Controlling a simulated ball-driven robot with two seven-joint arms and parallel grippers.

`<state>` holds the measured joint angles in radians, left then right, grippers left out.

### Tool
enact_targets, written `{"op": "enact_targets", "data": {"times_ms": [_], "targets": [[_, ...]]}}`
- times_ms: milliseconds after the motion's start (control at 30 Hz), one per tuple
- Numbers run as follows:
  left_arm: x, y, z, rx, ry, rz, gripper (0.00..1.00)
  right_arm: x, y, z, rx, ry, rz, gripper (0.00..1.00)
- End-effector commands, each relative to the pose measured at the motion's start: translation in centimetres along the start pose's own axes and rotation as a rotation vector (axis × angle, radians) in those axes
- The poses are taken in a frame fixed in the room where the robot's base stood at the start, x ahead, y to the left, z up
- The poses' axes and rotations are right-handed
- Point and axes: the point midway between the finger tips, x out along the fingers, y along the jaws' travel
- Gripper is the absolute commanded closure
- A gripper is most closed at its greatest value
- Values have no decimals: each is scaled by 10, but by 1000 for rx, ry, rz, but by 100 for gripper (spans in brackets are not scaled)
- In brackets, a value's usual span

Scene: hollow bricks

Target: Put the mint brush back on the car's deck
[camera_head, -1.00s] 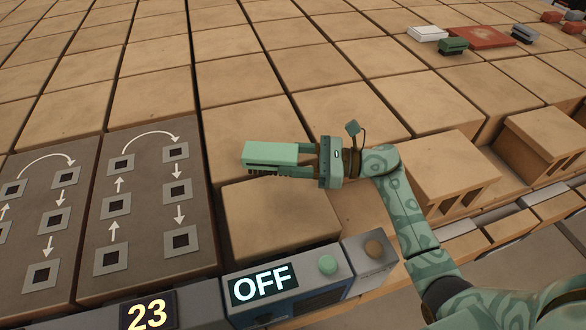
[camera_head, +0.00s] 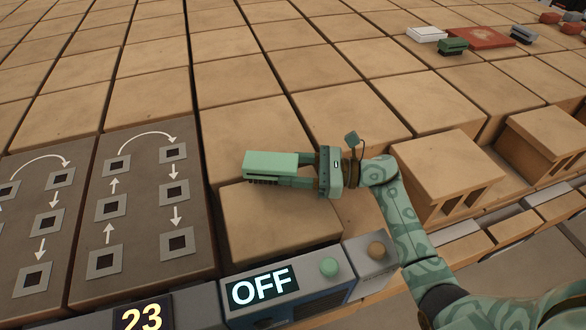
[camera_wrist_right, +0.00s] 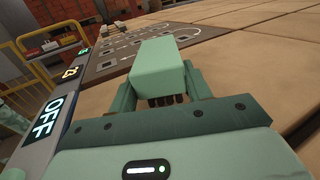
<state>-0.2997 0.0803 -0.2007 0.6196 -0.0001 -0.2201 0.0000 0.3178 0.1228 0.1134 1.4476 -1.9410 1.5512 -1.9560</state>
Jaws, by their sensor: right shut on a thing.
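The mint brush (camera_head: 270,164) is a pale green block with dark bristles along its lower side. My right gripper (camera_head: 300,172) is shut on it and holds it level over the tan bricks, beside the OFF panel. In the right wrist view the mint brush (camera_wrist_right: 160,68) sits between the two green fingers (camera_wrist_right: 163,90), bristles facing the camera's lower side. Whether it touches the bricks below cannot be told. I cannot tell which thing in view is the car. My left gripper is not in view.
A panel reading OFF (camera_head: 262,287) with a green button stands in front, beside a 23 display (camera_head: 142,317). Grey plates with arrows and square holes (camera_head: 140,205) lie left. A dark green brush (camera_head: 453,46), a white block (camera_head: 427,34) and a red plate (camera_head: 480,38) lie far right.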

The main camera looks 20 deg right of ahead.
Motion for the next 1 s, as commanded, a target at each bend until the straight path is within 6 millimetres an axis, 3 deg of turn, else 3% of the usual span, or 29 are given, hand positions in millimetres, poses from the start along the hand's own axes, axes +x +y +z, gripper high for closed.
{"op": "enact_targets", "data": {"times_ms": [33, 100, 400, 567, 600, 800, 1000], "targets": [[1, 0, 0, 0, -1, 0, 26, -1, 4, -14, 20, 21, -1, 48], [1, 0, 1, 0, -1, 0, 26, 0, 4, -15, 20, 23, 0, 29], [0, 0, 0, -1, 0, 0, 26, 0, 5, -14, 20, 23, 0, 29], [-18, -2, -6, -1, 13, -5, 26, 1, 5, 6, 19, 17, 0, 29], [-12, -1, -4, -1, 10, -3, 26, -11, 4, -3, 19, 26, -1, 29], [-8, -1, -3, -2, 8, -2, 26, -53, 3, -1, 17, 22, 0, 29], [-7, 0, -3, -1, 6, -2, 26, -73, 3, 2, 14, 15, 0, 29]]}}
